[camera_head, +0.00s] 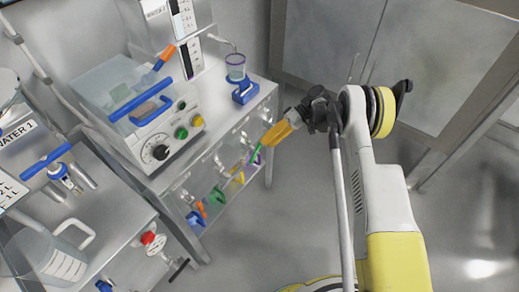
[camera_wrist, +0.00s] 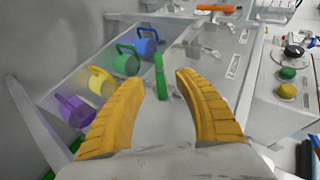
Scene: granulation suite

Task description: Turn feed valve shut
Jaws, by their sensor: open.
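My gripper (camera_head: 268,141) has yellow-orange fingers, open, in front of the cabinet side below the bench top. The wrist view shows the gripper (camera_wrist: 162,80) with its fingers apart and a slim green handle (camera_wrist: 160,77) in the gap, beyond the fingertips; I cannot tell whether they touch. The green handle (camera_head: 256,154) also shows at the gripper's tip in the head view. No label marks it as the feed valve. Other valves in the head view are a blue T-handle (camera_head: 46,163) under the WATER 1 label and a red knob (camera_head: 148,238) at lower left.
A bench machine (camera_head: 158,153) with coloured buttons stands above the cabinet. Coloured mugs, including yellow (camera_wrist: 101,82), purple (camera_wrist: 75,110) and blue (camera_wrist: 146,46), sit beside the handle. The floor at right is clear.

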